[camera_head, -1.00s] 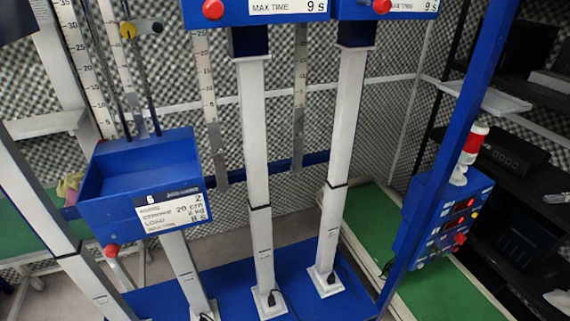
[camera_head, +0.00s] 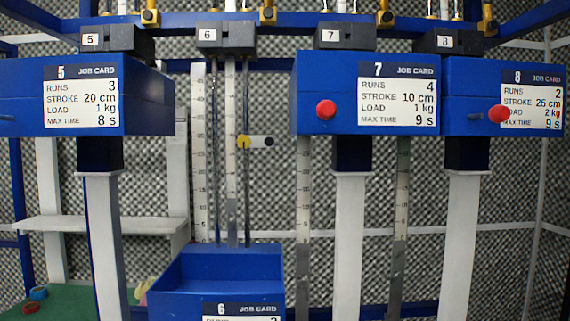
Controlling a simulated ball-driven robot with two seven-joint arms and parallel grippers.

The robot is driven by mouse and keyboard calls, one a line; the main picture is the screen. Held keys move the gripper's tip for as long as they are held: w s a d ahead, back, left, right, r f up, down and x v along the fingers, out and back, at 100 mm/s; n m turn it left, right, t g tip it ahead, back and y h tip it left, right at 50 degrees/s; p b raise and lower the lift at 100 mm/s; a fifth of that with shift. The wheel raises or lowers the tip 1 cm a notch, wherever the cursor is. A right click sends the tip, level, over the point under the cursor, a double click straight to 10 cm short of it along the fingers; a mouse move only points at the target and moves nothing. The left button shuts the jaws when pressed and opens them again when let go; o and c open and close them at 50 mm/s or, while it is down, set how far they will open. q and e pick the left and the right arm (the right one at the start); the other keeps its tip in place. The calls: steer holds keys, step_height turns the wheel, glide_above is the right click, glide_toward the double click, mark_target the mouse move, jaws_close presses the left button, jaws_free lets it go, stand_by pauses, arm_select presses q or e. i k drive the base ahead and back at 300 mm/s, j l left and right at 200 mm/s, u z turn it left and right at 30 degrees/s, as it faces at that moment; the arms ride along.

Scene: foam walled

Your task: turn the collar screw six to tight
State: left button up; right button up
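The station six collar screw is a yellow knob (camera_head: 243,142) on the left side of a small grey and black collar (camera_head: 262,142). The collar sits on the right one of two thin upright rods (camera_head: 247,195), beside a ruler scale (camera_head: 231,170). I cannot tell from here how tight the screw is. The rods run from the head block marked 6 (camera_head: 226,38) down to the open blue box six (camera_head: 276,262), whose job card is partly cut off at the bottom. Neither of my grippers is in view.
Blue box five (camera_head: 85,95) stands to the left of the rods, with box seven (camera_head: 345,95) and box eight (camera_head: 470,100) to the right, all higher than box six. Red knobs (camera_head: 326,110) stick out from boxes seven and eight. Foam walls stand behind.

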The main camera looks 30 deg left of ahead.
mark_target(244, 141)
steer(key=u, duration=0.35)
steer(key=k+j+u, duration=0.1)
steer(key=u, duration=0.25)
steer(key=j+u, duration=0.15)
steer(key=u, duration=0.2)
